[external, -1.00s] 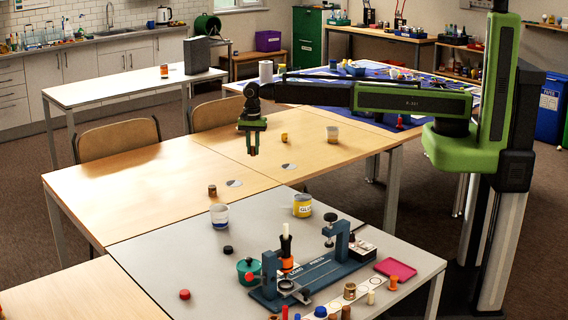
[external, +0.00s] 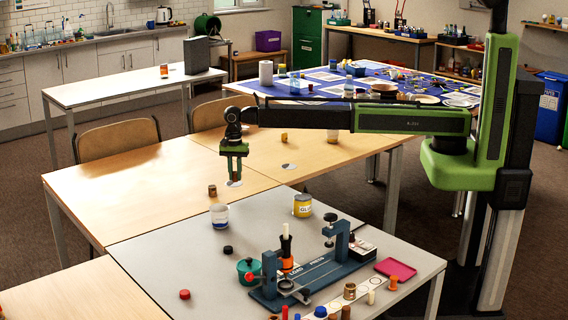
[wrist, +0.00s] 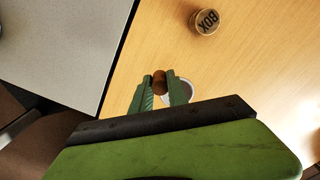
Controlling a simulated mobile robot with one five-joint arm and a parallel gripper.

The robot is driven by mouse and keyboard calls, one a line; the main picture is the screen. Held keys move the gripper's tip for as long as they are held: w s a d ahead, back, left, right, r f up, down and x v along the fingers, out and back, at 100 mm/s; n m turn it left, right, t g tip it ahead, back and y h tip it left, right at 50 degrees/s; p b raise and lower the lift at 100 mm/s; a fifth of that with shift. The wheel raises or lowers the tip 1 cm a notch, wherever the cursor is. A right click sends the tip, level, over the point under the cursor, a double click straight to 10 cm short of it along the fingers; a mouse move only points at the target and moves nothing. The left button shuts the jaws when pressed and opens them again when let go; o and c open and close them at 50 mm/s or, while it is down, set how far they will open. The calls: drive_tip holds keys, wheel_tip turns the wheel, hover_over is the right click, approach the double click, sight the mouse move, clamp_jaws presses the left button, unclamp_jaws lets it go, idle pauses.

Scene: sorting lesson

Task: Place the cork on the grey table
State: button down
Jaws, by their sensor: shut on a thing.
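My gripper (external: 235,178) points down over the wooden table (external: 150,185), near a white disc (external: 235,184). In the wrist view my gripper (wrist: 160,88) is shut on a small brown cork (wrist: 159,82). The cork is too small to make out in the external view. The disc (wrist: 178,91) shows just behind the right finger; I cannot tell the cork's exact height. The grey table (external: 165,250) lies nearer the camera in the external view. Its corner (wrist: 55,45) fills the upper left of the wrist view.
A round brown container marked BOX (wrist: 204,22) stands on the wood close by; it is in the external view (external: 212,190).

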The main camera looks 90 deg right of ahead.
sight(236, 181)
wheel_tip(236, 181, down, 4)
drive_tip(key=b, duration=0.4)
drive_tip(key=shift+r, duration=0.25)
drive_tip(key=shift+f, duration=0.2)
drive_tip(key=c, duration=1.3)
unclamp_jaws()
